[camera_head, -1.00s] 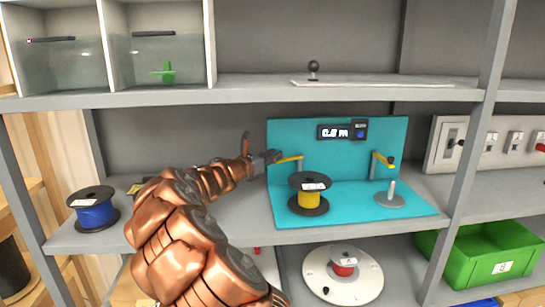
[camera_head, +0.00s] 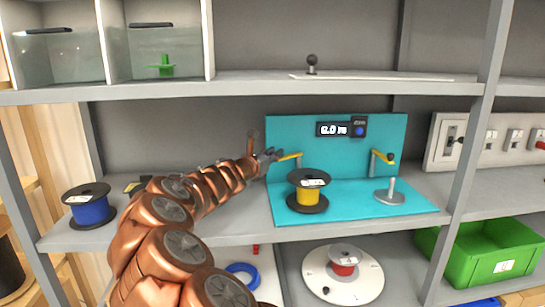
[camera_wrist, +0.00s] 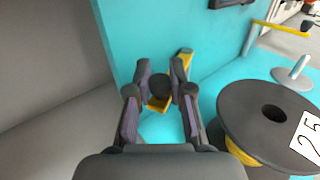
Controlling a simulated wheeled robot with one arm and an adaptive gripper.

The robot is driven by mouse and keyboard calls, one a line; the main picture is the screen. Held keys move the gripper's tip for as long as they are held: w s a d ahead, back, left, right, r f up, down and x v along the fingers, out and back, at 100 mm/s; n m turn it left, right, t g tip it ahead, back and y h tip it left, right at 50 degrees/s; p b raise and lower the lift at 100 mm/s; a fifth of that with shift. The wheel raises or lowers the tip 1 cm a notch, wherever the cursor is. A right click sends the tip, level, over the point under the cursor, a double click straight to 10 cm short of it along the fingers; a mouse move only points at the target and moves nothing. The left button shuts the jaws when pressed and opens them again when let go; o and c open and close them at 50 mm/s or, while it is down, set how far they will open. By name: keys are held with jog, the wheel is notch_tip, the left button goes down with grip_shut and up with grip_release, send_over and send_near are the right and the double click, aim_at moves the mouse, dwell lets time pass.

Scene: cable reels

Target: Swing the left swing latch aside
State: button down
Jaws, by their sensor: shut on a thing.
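The left swing latch (camera_head: 290,156) is a yellow bar on a post at the left of the teal stand (camera_head: 420,205). Its dark knob (camera_wrist: 160,86) sits between my fingers in the wrist view. My gripper (camera_head: 270,156) is shut on this knob, and the fingers hide part of the latch. The yellow bar (camera_wrist: 186,56) shows behind the fingers. The right swing latch (camera_head: 381,155) is also yellow with a dark knob, beside an upright pin on a grey disc. A yellow cable reel (camera_head: 307,194) with black flanges stands just right of my gripper.
A blue reel (camera_head: 89,208) stands at the shelf's left. A display (camera_head: 341,129) is on the teal back panel. A switch panel (camera_head: 490,143) is at the right. Below are a white turntable (camera_head: 320,281) and a green bin (camera_head: 490,252). A shelf board runs above my gripper.

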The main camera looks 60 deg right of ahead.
jog(key=c, duration=1)
grip_release()
jog(key=shift+c, duration=0.2)
jog(key=shift+a, duration=0.1)
jog(key=a, duration=1.1)
jog(key=shift+a, duration=0.4)
